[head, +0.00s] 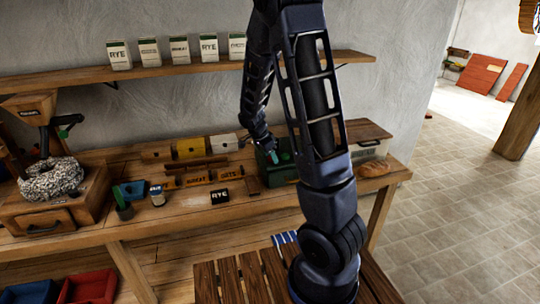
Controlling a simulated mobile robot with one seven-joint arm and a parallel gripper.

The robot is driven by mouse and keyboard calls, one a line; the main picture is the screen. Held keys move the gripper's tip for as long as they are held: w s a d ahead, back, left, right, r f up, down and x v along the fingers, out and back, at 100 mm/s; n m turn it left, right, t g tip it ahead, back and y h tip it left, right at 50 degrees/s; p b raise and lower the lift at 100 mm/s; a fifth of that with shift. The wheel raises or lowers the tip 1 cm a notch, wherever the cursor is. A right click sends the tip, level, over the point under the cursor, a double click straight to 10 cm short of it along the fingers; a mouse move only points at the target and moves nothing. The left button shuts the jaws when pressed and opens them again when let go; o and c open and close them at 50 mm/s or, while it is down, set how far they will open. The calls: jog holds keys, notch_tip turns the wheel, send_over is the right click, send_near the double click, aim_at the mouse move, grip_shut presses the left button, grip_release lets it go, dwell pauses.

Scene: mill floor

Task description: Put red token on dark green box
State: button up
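A dark green box (268,176) stands on the wooden bench, right of its middle, partly hidden behind my arm. My gripper (271,152) points down at the box's upper left part. Its fingers are small and dark here; I cannot tell whether they are open or shut, or touch the box. A small teal-green patch shows at the fingertips, and I cannot tell what it belongs to. I cannot make out a red token; it may be hidden by the gripper or arm.
A shelf (180,67) with several labelled packets hangs above. A red bin (90,288) sits below. Tiled floor is open at right.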

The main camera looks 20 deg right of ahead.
jog(key=shift+r, duration=0.1)
jog(key=v, duration=1.2)
jog(key=s+d+r+n+t+y, duration=0.1)
jog(key=s+r+n, duration=0.3)
jog(key=s, duration=0.4)
jog(key=s+d+r+n+t+y, duration=0.1)
jog(key=s+r+n, duration=0.3)
jog(key=s, duration=0.5)
jog(key=s+d+r+n+t+y, duration=0.1)
jog(key=s+d+r+n+y, duration=0.1)
jog(key=s+n, duration=0.5)
notch_tip(320, 180, up, 3)
jog(key=shift+s+d+f, duration=0.1)
jog(key=shift+s+d, duration=0.55)
jog(key=shift+s, duration=0.15)
